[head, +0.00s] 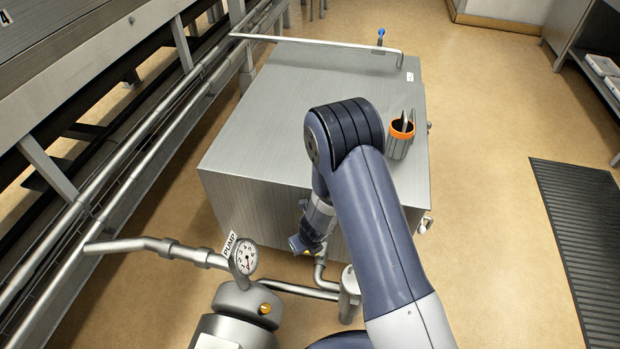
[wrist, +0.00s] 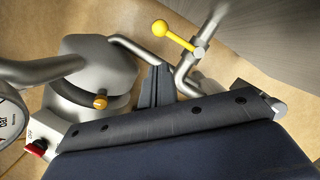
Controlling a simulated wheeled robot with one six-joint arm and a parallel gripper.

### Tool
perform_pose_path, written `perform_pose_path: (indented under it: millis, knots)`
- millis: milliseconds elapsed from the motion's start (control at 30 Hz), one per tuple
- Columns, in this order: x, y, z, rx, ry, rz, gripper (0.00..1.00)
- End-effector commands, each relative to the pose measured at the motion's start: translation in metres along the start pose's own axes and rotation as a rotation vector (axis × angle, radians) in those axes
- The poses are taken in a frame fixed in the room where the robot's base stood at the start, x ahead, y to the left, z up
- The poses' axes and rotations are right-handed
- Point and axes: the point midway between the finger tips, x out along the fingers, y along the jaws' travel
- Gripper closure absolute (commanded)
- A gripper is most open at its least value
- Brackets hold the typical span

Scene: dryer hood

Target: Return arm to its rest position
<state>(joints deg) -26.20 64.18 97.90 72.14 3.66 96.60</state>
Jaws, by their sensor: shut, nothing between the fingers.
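My arm, blue and grey, rises from the bottom of the head view and bends over in front of the steel box. My gripper (head: 299,243) points down by the front face of the box, small and partly hidden in the head view. In the wrist view its dark fingers (wrist: 157,86) are together with nothing between them. They appear in front of the pump and pipes, and I cannot tell the gap to them.
The steel box (head: 270,110) carries an orange-rimmed holder (head: 400,135). A pump (head: 248,305) with a gauge (head: 244,256) stands at lower left. A yellow-knobbed valve lever (wrist: 175,35) and a red switch (wrist: 37,148) show in the wrist view.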

Motion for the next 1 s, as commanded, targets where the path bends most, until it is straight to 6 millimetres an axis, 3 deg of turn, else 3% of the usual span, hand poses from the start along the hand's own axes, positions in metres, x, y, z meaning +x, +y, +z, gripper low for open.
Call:
perform_pose_path:
  millis: [267,667,1000]
  knots:
    - [0.007,0.000,-0.001,0.000,0.001,0.000,1.00]
    - [0.076,0.000,-0.001,-0.004,0.000,0.001,1.00]
    - [0.089,-0.001,-0.012,-0.182,-0.002,0.057,1.00]
